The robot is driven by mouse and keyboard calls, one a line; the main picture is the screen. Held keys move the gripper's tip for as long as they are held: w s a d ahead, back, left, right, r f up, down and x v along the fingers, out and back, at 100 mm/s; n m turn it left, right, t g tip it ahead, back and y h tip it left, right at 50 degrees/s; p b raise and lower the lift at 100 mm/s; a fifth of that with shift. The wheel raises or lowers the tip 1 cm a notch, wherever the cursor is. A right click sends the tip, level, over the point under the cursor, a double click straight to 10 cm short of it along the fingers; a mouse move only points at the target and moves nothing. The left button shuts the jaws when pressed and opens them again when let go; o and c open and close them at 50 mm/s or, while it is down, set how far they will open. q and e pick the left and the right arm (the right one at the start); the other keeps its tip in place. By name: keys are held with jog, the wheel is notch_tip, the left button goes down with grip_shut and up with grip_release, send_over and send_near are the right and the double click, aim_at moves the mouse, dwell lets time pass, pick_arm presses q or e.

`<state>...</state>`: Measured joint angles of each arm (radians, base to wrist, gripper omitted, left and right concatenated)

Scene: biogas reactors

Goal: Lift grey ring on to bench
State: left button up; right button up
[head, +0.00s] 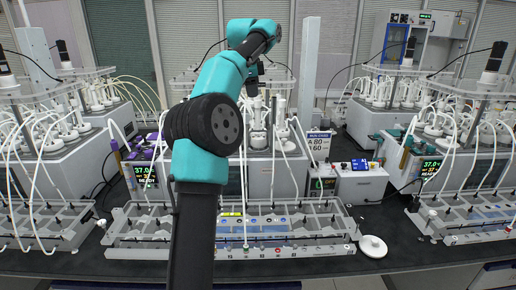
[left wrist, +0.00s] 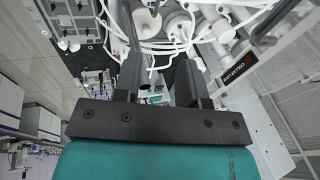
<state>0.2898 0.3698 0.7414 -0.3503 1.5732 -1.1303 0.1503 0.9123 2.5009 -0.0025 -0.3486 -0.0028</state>
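I cannot pick out a grey ring with certainty in either view. My left arm rises through the middle of the head view and bends over at the top. My left gripper (head: 253,88) is small and partly hidden there, over the top of the middle reactor (head: 272,172). In the left wrist view, the two dark fingers of my left gripper (left wrist: 157,66) stand apart, with no object clearly held between them. White tubes and cylinders of a reactor top (left wrist: 178,25) show beyond the fingertips. My right gripper is in neither view.
The dark bench (head: 385,215) carries clear racks (head: 125,240) along its front. A white round disc (head: 372,246) lies at the front edge, right of the middle rack. More reactors with looping tubes stand left and right. A sign post (head: 316,150) stands right of the middle reactor.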

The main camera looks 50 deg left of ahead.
pick_arm(q)
jog(key=x, duration=1.2)
jog(key=shift+f, duration=0.1)
jog(key=shift+x, duration=2.6)
jog(key=shift+s+d, duration=0.1)
grip_shut()
